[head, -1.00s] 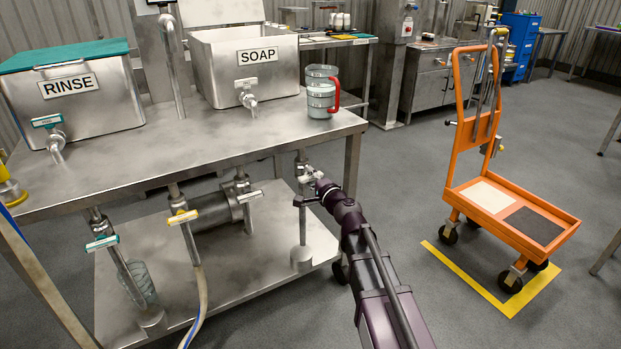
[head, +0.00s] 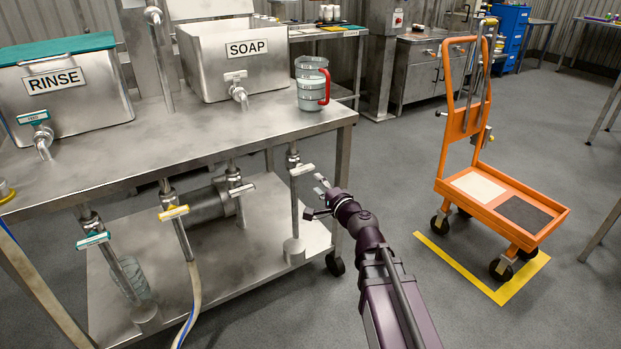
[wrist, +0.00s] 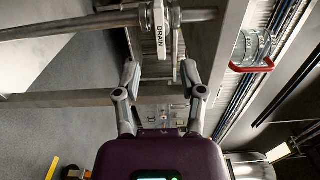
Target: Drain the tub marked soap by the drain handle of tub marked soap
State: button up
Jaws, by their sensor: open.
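The tub marked soap (head: 240,75) stands on the steel table, with a white-tagged tap (head: 239,93) on its front. Below the tabletop, a white drain handle (head: 302,170) sits on the pipe nearest my gripper. A second white handle (head: 241,190) is on a pipe to its left. In the wrist view, a white handle marked DRAIN (wrist: 159,30) lies beyond my fingertips, close to the middle line. My gripper (head: 314,197) is open and empty, below and right of the nearest white handle, with a gap between. Its two fingers are spread in the wrist view (wrist: 160,74).
The rinse tub (head: 65,90) is at left; teal (head: 93,240) and yellow (head: 173,212) handles are under the table. A jug with a red handle (head: 310,84) stands at the tabletop's right end. An orange cart (head: 500,203) stands at right. Floor between is clear.

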jog(key=shift+v, duration=1.5)
jog(key=shift+a+n, duration=0.15)
jog(key=shift+n, duration=0.15)
jog(key=s+d+f+n+g+h+p, duration=0.3)
jog(key=s+f+n+g+p, duration=0.1)
jog(key=s+f+n+g, duration=0.5)
jog(key=s+d+f+n+g+h+p, duration=0.1)
jog(key=s+d+f+g+h, duration=0.15)
jog(key=d, duration=0.35)
jog(key=s+d+f+n+g+h+p, duration=0.1)
jog(key=s+d+g+h, duration=0.25)
jog(key=d, duration=0.35)
notch_tip(320, 180, up, 38)
jog(key=h+p, duration=0.1)
jog(key=p, duration=3.7)
jog(key=shift+s+d, duration=0.15)
jog(key=shift+s, duration=0.05)
